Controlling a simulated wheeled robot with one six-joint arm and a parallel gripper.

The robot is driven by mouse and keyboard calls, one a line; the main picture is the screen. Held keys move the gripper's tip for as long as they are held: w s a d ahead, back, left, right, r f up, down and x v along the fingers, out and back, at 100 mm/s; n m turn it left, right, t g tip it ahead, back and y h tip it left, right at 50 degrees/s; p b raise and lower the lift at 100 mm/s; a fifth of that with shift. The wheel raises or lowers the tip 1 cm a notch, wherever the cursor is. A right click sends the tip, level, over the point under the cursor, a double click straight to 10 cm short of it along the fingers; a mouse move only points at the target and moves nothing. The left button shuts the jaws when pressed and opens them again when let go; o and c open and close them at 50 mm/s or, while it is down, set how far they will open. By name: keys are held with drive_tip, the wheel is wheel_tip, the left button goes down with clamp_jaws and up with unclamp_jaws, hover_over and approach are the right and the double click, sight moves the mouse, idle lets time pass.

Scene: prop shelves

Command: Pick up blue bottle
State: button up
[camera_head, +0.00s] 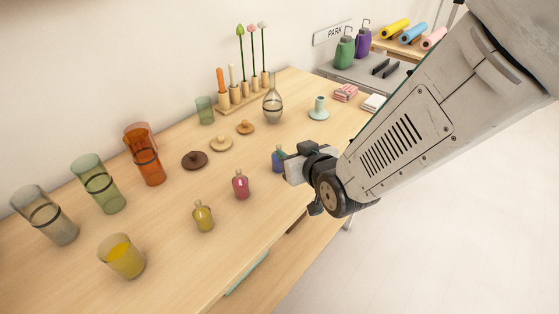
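The small blue bottle (278,158) stands on the wooden table near its front edge, right of the pink bottle. Its right side is partly hidden by my gripper (290,170). My gripper is at the bottle's right side, at about its height in the picture. Its fingers are mostly hidden, so I cannot tell whether they are open or shut, or whether they touch the bottle.
A pink bottle (240,185) and a yellow bottle (203,216) stand to the left on the table (170,225). Brown lids (195,160), a clear flask (272,108) and an orange glass (146,158) stand farther back. The floor at right is clear.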

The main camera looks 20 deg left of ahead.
sight(280, 147)
drive_tip(key=x, duration=0.7)
drive_tip(key=shift+a+f, duration=0.15)
drive_tip(key=shift+a, duration=0.25)
drive_tip(key=shift+s, duration=0.1)
clamp_jaws()
